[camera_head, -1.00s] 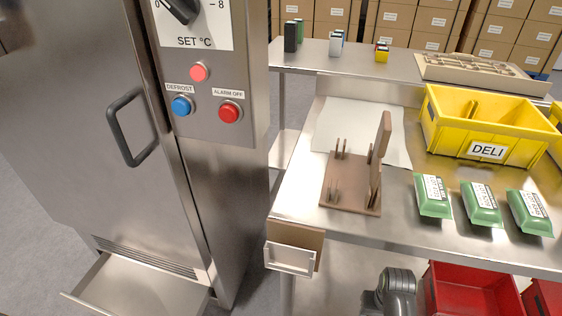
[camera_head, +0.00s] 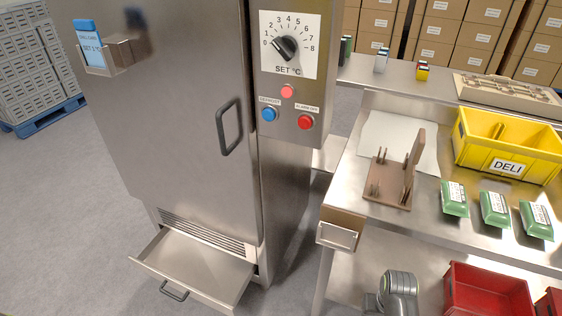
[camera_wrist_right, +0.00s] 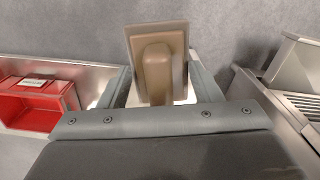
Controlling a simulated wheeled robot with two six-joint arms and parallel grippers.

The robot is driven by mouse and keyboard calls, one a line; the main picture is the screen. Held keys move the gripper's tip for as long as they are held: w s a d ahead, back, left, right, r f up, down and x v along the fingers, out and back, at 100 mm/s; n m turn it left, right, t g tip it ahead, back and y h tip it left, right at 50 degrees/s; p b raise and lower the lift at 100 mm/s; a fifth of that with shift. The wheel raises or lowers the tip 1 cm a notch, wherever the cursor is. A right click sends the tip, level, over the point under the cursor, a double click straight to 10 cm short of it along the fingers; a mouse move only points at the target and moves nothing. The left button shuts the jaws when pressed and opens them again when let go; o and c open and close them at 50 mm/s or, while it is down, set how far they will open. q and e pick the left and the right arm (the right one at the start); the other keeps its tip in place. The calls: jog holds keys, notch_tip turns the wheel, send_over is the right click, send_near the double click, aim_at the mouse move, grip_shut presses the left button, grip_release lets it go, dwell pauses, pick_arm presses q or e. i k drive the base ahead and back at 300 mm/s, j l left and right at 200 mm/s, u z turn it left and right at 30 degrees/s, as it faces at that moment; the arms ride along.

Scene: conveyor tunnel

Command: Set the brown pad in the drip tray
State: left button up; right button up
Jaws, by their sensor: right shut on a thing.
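The brown pad (camera_wrist_right: 157,38) shows in the right wrist view, a flat tan-brown block with a raised rounded grip. My right gripper (camera_wrist_right: 159,72) is shut on that grip, and the pad is held clear above the grey floor. The drip tray (camera_head: 190,268) is a shallow metal drawer pulled out at the foot of the steel cabinet, low in the head view; it looks empty. A metal tray edge beside a grille (camera_wrist_right: 298,68) shows at the right of the wrist view. The head view shows only a grey link of my right arm. My left gripper is not in view.
The steel cabinet (camera_head: 180,130) stands behind the tray. To the right is a steel bench (camera_head: 370,225) with a brown pegged stand (camera_head: 388,192), yellow DELI crate (camera_head: 490,165) and green packs. Red bins (camera_head: 488,292) sit below. Floor left of the tray is clear.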

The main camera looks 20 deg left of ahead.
aim_at(196, 267)
jog(key=j+u, duration=0.3)
jog(key=j, duration=0.15)
jog(key=i+j+u, duration=0.1)
jog(key=j+u, duration=0.2)
jog(key=j, duration=0.15)
jog(key=i+j+u, duration=0.15)
jog(key=j+u, duration=0.15)
jog(key=j, duration=0.15)
